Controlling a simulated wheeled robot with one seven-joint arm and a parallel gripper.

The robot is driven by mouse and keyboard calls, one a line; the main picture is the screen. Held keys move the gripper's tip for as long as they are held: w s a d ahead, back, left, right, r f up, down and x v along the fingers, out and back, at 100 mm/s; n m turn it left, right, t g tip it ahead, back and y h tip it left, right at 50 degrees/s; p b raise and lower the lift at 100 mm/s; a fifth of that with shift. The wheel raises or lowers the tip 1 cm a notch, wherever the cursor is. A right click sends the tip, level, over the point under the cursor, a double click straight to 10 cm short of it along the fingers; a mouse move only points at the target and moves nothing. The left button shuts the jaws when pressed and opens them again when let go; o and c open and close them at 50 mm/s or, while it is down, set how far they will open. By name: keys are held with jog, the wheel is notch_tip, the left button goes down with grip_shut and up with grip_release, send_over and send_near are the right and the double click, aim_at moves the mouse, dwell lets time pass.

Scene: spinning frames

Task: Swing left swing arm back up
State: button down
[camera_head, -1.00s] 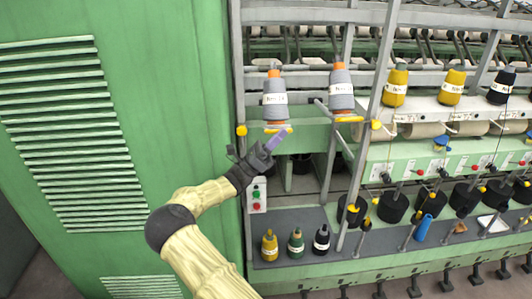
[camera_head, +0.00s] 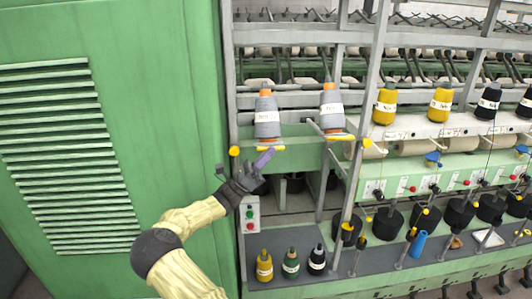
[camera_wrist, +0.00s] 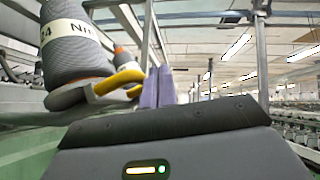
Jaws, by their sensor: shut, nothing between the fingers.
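The left swing arm (camera_head: 272,149), with a yellow tip, carries a grey yarn cone (camera_head: 267,122) with a white label and orange base. In the wrist view the same grey cone (camera_wrist: 75,45) stands at upper left, and the yellow swing-arm end (camera_wrist: 122,80) points towards my fingers. My gripper (camera_head: 265,158), with purple fingers, is shut and empty. In the head view it is just below the yellow tip; whether it touches is unclear. The purple fingers (camera_wrist: 158,88) appear just right of the yellow end in the wrist view.
A second grey cone (camera_head: 331,108) stands on its own yellow-tipped arm (camera_head: 338,137) to the right. A grey upright post (camera_head: 362,130) is beyond it. A green cabinet wall (camera_head: 170,110) is at left. Several small cones (camera_head: 291,263) stand on the lower shelf.

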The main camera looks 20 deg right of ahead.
jog(key=s+a+f+b, duration=0.4)
jog(key=a+f+b, duration=0.2)
jog(key=a+f, duration=0.1)
jog(key=shift+s+a, duration=0.25)
jog(key=shift+a, duration=0.55)
